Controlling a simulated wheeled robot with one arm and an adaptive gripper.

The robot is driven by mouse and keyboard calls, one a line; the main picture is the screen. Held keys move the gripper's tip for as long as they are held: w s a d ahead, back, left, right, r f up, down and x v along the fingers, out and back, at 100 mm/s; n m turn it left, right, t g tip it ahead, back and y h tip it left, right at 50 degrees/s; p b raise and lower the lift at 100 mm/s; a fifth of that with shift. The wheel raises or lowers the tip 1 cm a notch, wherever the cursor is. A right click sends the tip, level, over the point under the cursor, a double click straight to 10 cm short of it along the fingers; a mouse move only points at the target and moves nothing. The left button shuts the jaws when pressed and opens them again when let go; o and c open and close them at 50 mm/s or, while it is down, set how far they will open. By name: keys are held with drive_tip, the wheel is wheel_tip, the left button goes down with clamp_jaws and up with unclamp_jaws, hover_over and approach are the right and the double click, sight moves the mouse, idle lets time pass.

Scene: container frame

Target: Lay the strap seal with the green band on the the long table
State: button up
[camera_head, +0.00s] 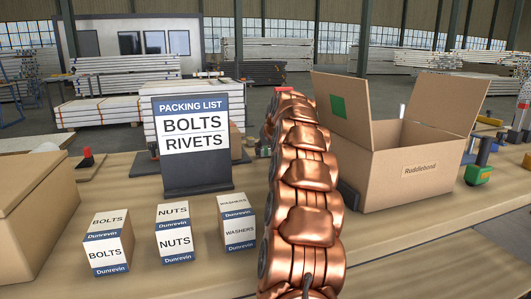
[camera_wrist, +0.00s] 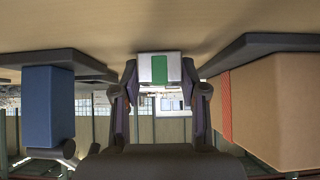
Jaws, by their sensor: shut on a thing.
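The strap seal with the green band (camera_wrist: 146,69) is a small pale grey block with a green stripe down its middle. In the wrist view it sits between the two dark fingertips of my gripper (camera_wrist: 160,76), which is shut on it. The long table (camera_head: 400,236) is tan and runs across the head view; its surface fills the top of the wrist view (camera_wrist: 160,25). I cannot tell whether the seal touches the table. In the head view my copper arm hides the gripper and the seal.
An open cardboard box (camera_head: 412,172) stands right of my arm. A packing list sign (camera_head: 192,135) stands left, behind small boxes of bolts (camera_head: 108,240), nuts (camera_head: 174,232) and washers (camera_head: 233,222). A larger carton (camera_head: 35,215) is at far left. The front right tabletop is bare.

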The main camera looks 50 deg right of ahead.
drive_tip(key=shift+f, duration=0.1)
drive_tip(key=o, duration=1.2)
drive_tip(key=shift+o, duration=0.2)
drive_tip(key=shift+r, duration=0.2)
drive_tip(key=shift+s+a+r, duration=0.2)
drive_tip(key=shift+s+r, duration=0.1)
drive_tip(key=shift+r, duration=0.1)
drive_tip(key=p+v, duration=0.1)
drive_tip(key=v, duration=0.9)
drive_tip(key=shift+s+r+p, duration=0.2)
drive_tip(key=shift+s+p, duration=0.15)
drive_tip(key=shift+a+r, duration=0.1)
